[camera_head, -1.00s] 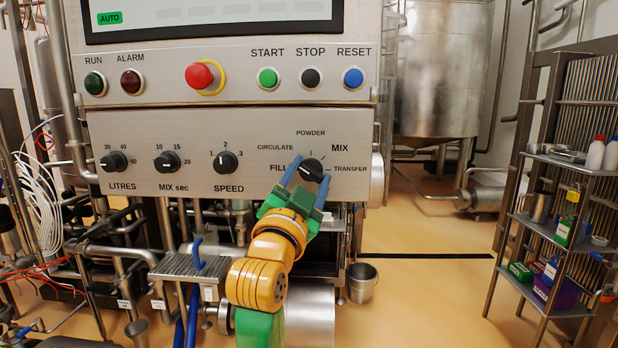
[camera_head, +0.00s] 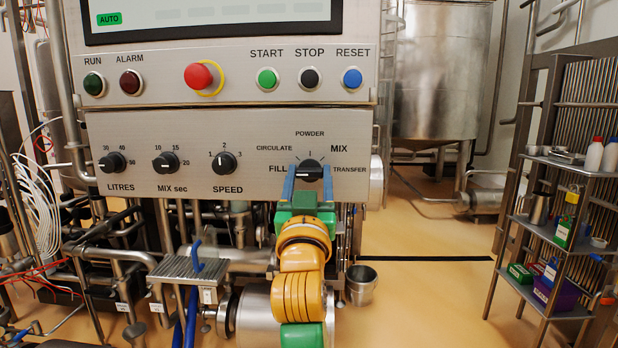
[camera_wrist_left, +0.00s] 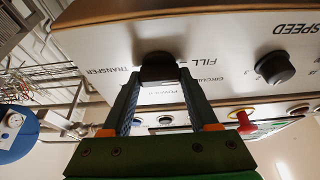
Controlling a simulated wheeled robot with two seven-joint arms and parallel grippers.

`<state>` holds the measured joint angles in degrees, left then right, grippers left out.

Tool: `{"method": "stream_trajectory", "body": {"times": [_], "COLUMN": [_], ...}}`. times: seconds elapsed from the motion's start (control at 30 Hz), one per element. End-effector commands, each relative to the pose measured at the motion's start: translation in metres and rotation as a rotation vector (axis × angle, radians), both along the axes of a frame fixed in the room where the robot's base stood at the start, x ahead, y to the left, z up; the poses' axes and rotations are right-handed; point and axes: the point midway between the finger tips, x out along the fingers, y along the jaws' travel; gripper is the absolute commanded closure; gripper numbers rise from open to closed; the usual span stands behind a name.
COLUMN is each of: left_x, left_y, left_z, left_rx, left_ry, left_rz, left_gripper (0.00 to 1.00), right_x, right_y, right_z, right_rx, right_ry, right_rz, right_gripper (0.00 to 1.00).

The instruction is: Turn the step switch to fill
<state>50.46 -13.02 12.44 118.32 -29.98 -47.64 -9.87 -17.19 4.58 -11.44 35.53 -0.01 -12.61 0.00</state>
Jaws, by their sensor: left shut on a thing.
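The step switch is a round black knob (camera_head: 311,171) at the right end of the lower panel. Around it are the labels FILL, CIRCULATE, POWDER, MIX and TRANSFER. My left gripper (camera_head: 309,177) reaches up from below, its two blue fingers upright on either side of the knob and shut on it. The left wrist view also shows the knob (camera_wrist_left: 158,68) between the fingertips. The FILL label (camera_head: 278,168) is just left of the fingers. The fingers partly cover the knob, and I cannot tell exactly where its pointer stands. My right gripper is not in view.
The LITRES (camera_head: 116,162), MIX sec (camera_head: 166,162) and SPEED (camera_head: 223,163) knobs sit to the left on this panel. Above are the red emergency button (camera_head: 199,77) and the START, STOP and RESET buttons. Pipes crowd below. A shelf rack (camera_head: 565,215) stands right.

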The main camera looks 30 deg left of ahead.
Motion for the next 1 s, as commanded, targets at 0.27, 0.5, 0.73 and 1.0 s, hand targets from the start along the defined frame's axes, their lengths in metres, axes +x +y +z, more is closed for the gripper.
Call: {"method": "stream_trajectory", "body": {"times": [0.27, 0.5, 0.73, 1.0], "left_x": [0.0, 0.0, 0.0, -0.02], "left_y": [0.0, 0.0, 0.0, -0.013], "left_z": [-0.001, -0.001, 0.0, -0.016], "left_rx": [-0.012, -0.011, -0.009, -0.011], "left_ry": [-0.004, -0.003, -0.003, -0.007], "left_rz": [-0.001, 0.0, 0.0, -0.002], "left_gripper": [0.96, 0.27, 0.1, 0.1], "right_x": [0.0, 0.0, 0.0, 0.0], "right_y": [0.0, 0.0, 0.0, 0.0], "right_z": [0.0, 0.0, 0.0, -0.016], "right_rx": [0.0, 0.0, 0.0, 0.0], "right_ry": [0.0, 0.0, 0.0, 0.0], "right_rz": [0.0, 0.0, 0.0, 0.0], "right_gripper": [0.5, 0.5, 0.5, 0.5]}}
